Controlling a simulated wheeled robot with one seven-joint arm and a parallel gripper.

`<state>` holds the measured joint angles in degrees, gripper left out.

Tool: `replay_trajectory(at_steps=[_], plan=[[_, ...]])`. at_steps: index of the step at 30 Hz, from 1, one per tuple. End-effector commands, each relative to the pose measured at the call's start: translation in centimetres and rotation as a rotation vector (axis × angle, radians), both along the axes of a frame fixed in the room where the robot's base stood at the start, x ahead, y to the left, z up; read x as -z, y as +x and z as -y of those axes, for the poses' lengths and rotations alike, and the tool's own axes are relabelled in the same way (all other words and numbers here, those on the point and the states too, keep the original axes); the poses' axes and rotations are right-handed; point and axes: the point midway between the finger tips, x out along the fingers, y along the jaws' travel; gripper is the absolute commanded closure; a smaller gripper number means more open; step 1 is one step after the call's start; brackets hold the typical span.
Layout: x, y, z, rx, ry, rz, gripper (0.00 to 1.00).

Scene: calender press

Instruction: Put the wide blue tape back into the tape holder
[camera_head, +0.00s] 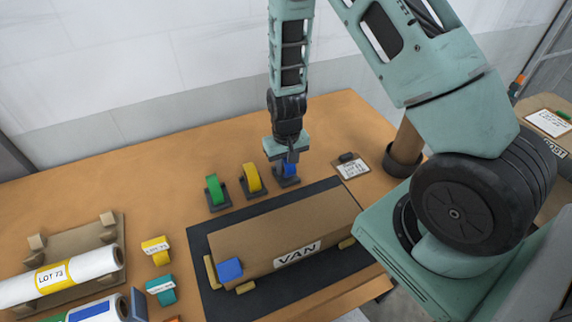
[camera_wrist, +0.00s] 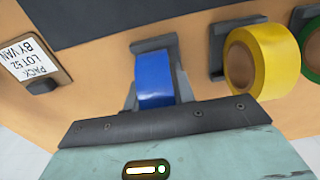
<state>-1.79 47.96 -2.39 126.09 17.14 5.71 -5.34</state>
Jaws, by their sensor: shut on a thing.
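The wide blue tape (camera_head: 291,170) is between the fingers of my gripper (camera_head: 288,165), which is shut on it and points down. In the wrist view the tape (camera_wrist: 154,80) shows its blue outer face between two grey fingers. The dark grey tape holder (camera_head: 286,183) is right beneath it on the table, and the holder's back part (camera_wrist: 153,45) shows just beyond the tape in the wrist view. The tape is at or in the holder; my fingers hide whether it is fully seated.
A yellow tape (camera_head: 252,178) and a green tape (camera_head: 214,190) stand in holders to the left. A cardboard box marked VAN (camera_head: 285,240) lies on a dark mat (camera_head: 205,250) in front. A clipboard (camera_head: 350,167) lies to the right. White rolls (camera_head: 75,275) are at front left.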

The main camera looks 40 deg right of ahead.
Motion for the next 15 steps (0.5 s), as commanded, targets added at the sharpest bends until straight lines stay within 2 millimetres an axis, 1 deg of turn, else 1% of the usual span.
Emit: replay_trajectory(at_steps=[3,11,15], plan=[[0.74,-0.03,-0.01,0.0,0.0,0.0,0.96],[0.88,-0.01,-0.01,-0.001,0.0,0.001,0.96],[1.34,-0.02,0.0,0.0,0.0,0.0,0.96]])
